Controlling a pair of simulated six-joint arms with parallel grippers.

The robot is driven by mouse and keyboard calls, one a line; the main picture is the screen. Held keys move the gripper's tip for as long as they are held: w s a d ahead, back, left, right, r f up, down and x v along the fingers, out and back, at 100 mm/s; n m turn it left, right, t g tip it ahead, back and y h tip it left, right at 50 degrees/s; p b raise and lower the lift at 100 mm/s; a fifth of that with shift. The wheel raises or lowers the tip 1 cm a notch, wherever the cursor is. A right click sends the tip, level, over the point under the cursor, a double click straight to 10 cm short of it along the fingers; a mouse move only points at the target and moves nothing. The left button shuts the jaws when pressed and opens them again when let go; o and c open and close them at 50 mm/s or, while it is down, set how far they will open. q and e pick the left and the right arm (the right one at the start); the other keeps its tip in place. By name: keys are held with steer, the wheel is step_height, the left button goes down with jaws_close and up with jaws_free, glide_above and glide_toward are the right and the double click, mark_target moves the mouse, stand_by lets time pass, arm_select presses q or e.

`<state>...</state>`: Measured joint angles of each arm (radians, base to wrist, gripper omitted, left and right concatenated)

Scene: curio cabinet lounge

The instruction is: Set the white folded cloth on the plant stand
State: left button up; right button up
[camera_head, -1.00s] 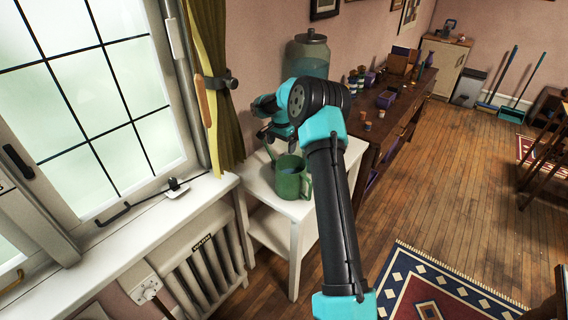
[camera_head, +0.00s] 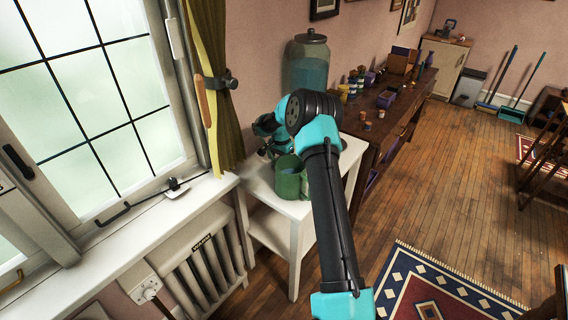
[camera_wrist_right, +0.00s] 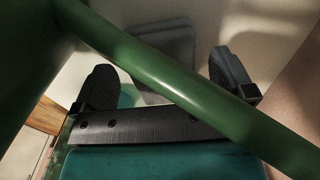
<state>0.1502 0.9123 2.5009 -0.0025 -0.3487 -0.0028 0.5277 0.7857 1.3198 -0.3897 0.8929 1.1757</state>
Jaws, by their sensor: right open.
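The white plant stand (camera_head: 297,238) has a lower shelf and stands by the window. A green watering can (camera_head: 291,181) is upright on its top. My right gripper (camera_head: 268,154) is low over the stand top, behind the can and partly hidden by it. In the right wrist view its fingers (camera_wrist_right: 172,88) are spread apart, with no object seen gripped. A green bar of the can (camera_wrist_right: 175,80) crosses close in front of that camera. Beyond it lies a pale grey layered shape (camera_wrist_right: 165,45); I cannot tell whether it is the folded cloth or a shadow. My left gripper is not in view.
A large glass jar (camera_head: 307,62) stands behind the stand. A dark wooden sideboard (camera_head: 405,113) with small jars and boxes is to the right. The windowsill (camera_head: 100,255), radiator (camera_head: 207,270) and curtain (camera_head: 215,90) are close on the left. The floor right of the stand is open.

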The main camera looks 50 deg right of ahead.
step_height(320, 180, down, 2)
steer(key=shift+f, duration=0.1)
stand_by(0.4)
steer(key=c, duration=1.1)
steer(key=shift+o, duration=0.2)
step_height(320, 180, up, 18)
stand_by(0.5)
